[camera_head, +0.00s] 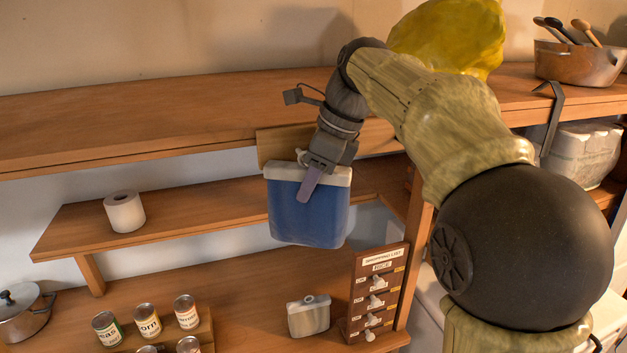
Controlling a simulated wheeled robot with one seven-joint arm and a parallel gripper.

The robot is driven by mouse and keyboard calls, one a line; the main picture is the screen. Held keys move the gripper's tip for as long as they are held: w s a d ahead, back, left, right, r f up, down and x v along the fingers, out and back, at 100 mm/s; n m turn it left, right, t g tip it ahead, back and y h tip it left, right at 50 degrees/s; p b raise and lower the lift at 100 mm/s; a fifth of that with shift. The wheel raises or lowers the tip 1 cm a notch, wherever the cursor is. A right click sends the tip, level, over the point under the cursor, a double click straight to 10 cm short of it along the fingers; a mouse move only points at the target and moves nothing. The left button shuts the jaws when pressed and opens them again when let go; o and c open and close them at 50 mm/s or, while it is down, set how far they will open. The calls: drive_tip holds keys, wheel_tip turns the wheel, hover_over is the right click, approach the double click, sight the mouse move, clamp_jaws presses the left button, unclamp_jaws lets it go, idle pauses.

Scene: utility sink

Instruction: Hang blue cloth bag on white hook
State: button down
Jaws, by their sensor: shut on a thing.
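The blue cloth bag (290,212) has a pale top band and hangs upright below my gripper in the head view, in front of the middle shelf. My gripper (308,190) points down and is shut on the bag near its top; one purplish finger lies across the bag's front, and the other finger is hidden. A small white piece (301,155), possibly the white hook, shows just left of the gripper in front of a light wooden board (278,143). I cannot tell whether the bag touches it. The gripper hides part of the board.
A toilet roll (124,211) stands on the middle shelf. Several cans (147,321), a pale flask (309,316) and a shopping list board (376,295) stand below. The upper shelf (150,118) is bare on the left; a brown pot (580,63) is at right.

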drive_tip(key=shift+a+f, duration=0.1)
drive_tip(key=shift+f, duration=0.25)
drive_tip(key=c, duration=0.9)
unclamp_jaws()
drive_tip(key=v, duration=1.1)
drive_tip(key=shift+w+r, duration=0.15)
drive_tip(key=shift+r, duration=0.2)
drive_tip(key=shift+d+r, duration=0.3)
drive_tip(key=shift+r, duration=0.1)
drive_tip(key=shift+s, duration=0.25)
drive_tip(key=shift+w, duration=0.1)
